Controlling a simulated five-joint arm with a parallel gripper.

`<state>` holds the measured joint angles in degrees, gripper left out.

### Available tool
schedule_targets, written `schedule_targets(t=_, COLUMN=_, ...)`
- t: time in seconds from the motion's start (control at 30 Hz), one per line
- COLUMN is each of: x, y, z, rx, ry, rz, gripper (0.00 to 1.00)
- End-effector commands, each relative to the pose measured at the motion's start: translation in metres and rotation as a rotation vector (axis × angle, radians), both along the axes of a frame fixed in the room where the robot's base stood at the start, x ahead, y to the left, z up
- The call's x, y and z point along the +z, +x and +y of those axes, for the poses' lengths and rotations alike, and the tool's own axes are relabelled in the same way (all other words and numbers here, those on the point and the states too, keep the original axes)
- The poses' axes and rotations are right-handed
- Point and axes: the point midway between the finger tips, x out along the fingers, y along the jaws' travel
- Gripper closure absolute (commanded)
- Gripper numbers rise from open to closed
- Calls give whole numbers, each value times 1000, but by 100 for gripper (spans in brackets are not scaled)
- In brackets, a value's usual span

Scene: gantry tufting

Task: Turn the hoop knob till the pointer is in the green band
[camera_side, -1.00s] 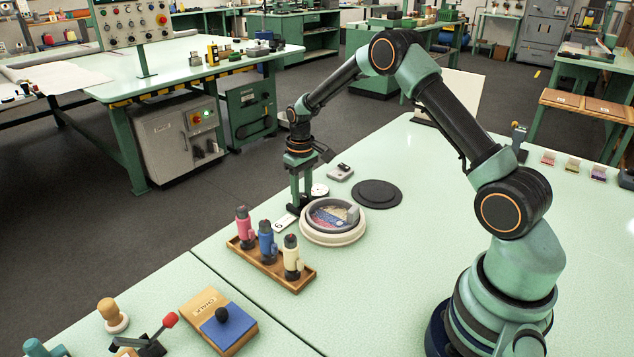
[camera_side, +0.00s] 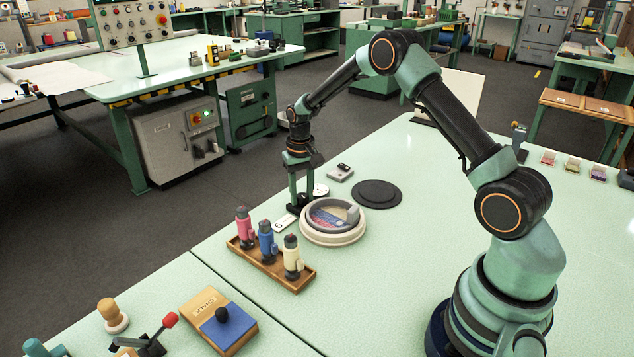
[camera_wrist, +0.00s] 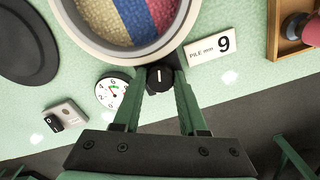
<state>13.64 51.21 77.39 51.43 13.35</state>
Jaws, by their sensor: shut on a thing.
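The hoop knob (camera_wrist: 160,77) is a small black knob with a white line, at the near edge of the round hoop (camera_wrist: 186,38). My gripper (camera_wrist: 161,90) is shut on the knob, one finger on each side of it. In the side view my gripper (camera_side: 300,205) points straight down beside the hoop (camera_side: 333,238), and its fingers mostly hide the knob. The white dial (camera_wrist: 113,92) stands just left of the knob in the wrist view.
A "PILE mm 9" card (camera_wrist: 212,47) lies right of the knob. A small grey switch box (camera_wrist: 65,117) and a black disc (camera_side: 377,193) are near the hoop. A wooden tray (camera_side: 298,284) with pink, blue and cream tools stands in front.

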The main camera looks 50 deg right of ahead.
Motion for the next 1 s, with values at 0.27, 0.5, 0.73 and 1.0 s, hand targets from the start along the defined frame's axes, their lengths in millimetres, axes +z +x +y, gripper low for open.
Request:
schedule_targets(t=0.27, x=1, y=1, z=0, rx=1, ry=-1, rz=-2, gripper=36)
schedule_targets(t=0.5, x=1, y=0, z=0, rx=2, ry=0, rz=-1, gripper=29)
schedule_targets(t=0.73, x=10, y=1, z=0, rx=2, ry=0, rz=-3, gripper=29)
schedule_targets(t=1.0, x=60, y=1, z=0, rx=2, ry=-2, rz=-6, gripper=29)
